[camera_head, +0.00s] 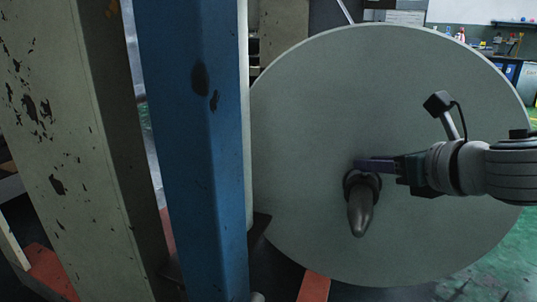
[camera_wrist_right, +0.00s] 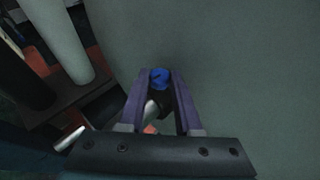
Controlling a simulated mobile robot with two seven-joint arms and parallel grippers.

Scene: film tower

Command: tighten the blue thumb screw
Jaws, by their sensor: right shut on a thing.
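The blue thumb screw (camera_wrist_right: 159,78) sits between the purple finger tips of my right gripper (camera_wrist_right: 160,85) in the right wrist view. The fingers are shut on its sides. In the head view my right gripper (camera_head: 366,166) reaches in from the right to the dark hub (camera_head: 362,184) at the middle of a large grey disc. The screw itself is hidden there by the fingers and hub. A dark, blunt spindle end (camera_head: 361,216) sticks out from the hub towards me. My left gripper is not in either view.
The large grey disc (camera_head: 310,110) fills the space behind the gripper. A blue post (camera_head: 190,150) and a chipped cream post (camera_head: 60,140) stand at the left, close to the disc. Red floor parts (camera_head: 314,287) lie below. Green floor is open at the lower right.

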